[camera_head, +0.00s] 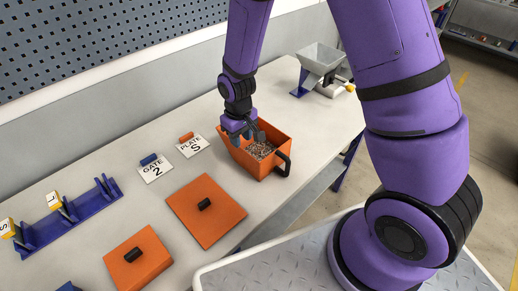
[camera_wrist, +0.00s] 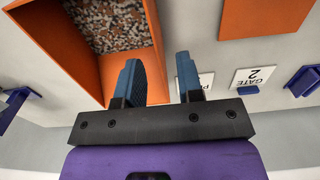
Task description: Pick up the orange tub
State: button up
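The orange tub (camera_head: 244,160) stands upright on the bench, partly filled with mixed grey and brown bits (camera_head: 261,150). A black handle (camera_head: 284,165) sticks out at its near right side. In the wrist view the tub (camera_wrist: 85,68) fills the upper left. My gripper (camera_head: 240,134) is at the tub's back left rim, pointing down. In the wrist view its two blue fingers (camera_wrist: 160,82) are apart, one over the tub's inside and one outside, on either side of a wall. I cannot tell whether they touch the wall.
Two flat orange pieces with black knobs, one larger (camera_head: 222,222) and one smaller (camera_head: 153,268), lie to the left. Cards reading "GATE 2" (camera_head: 155,170) and "PLATE S" (camera_head: 194,146) lie behind. A blue rack (camera_head: 75,222) is far left. A grey hopper (camera_head: 320,58) stands beyond the tub.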

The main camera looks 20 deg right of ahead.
aim_at(242, 149)
jog(key=shift+w+d+f, duration=0.1)
jog(key=shift+w+f, duration=0.1)
jog(key=shift+f, duration=2.1)
jog(key=shift+w+d+f, duration=0.1)
jog(key=shift+w+f, duration=0.05)
jog(key=shift+f, duration=2.15)
grip_shut()
